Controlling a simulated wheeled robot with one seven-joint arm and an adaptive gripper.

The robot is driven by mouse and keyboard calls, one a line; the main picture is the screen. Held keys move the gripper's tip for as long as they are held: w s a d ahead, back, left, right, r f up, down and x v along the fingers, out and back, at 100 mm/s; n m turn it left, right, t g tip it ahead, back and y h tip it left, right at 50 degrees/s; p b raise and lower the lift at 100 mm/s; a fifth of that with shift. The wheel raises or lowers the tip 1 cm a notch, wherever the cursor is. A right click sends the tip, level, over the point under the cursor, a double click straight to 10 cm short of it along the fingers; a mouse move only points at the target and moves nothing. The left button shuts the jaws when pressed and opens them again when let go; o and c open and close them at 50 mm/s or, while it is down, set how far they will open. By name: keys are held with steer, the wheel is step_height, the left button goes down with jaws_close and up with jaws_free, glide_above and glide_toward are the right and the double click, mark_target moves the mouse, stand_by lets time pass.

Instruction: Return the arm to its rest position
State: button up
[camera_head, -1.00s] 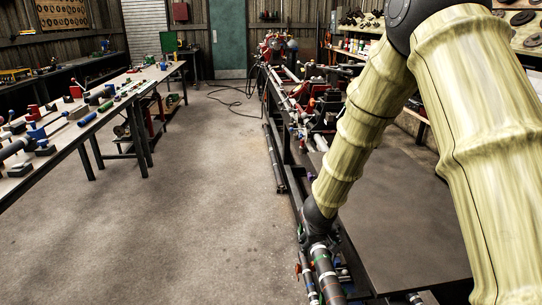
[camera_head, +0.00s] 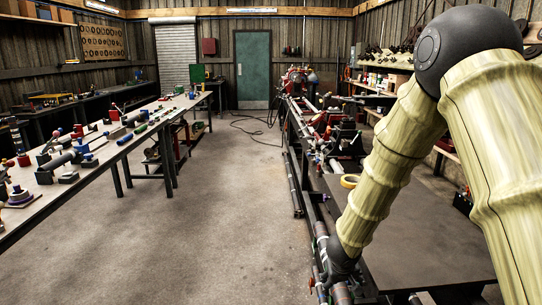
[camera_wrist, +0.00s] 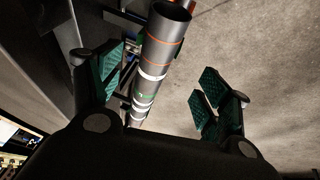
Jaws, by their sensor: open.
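My arm, with pale yellow-green covered links, reaches down along the right side of the head view to the near end of the lathe bench. In the wrist view my gripper (camera_wrist: 163,98) is open, its green-padded fingers wide apart. A dark grey tube (camera_wrist: 158,55) with orange, white and green bands lies beyond the fingers, between them in the picture. No finger is seen touching it; the depth between them is hard to judge. In the head view the tube's near part (camera_head: 341,292) shows below my wrist, and the fingers are hidden there.
The lathe bench top (camera_head: 430,225) is a dark flat surface on the right, with a yellow ring (camera_head: 350,181) on it. A long table (camera_head: 105,155) with several tools stands on the left. The concrete floor (camera_head: 215,215) between is clear, apart from a cable near the green door (camera_head: 253,69).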

steer(key=s+d+f+g+p, duration=0.1)
steer(key=s+d+f, duration=0.1)
steer(key=s+f, duration=0.75)
steer(key=s+d+f+g+p, duration=0.1)
steer(key=s+d+f, duration=0.2)
steer(key=s+f, duration=0.65)
steer(key=s+a+f+g+y, duration=0.1)
steer(key=s+f, duration=0.1)
steer(key=s, duration=1)
steer(key=s+a+f+m+g+y, duration=0.1)
steer(key=s+a+f, duration=0.1)
steer(key=s, duration=1)
steer(key=shift+a+f+p, duration=0.2)
steer(key=shift+f+p, duration=0.1)
steer(key=shift+f, duration=0.2)
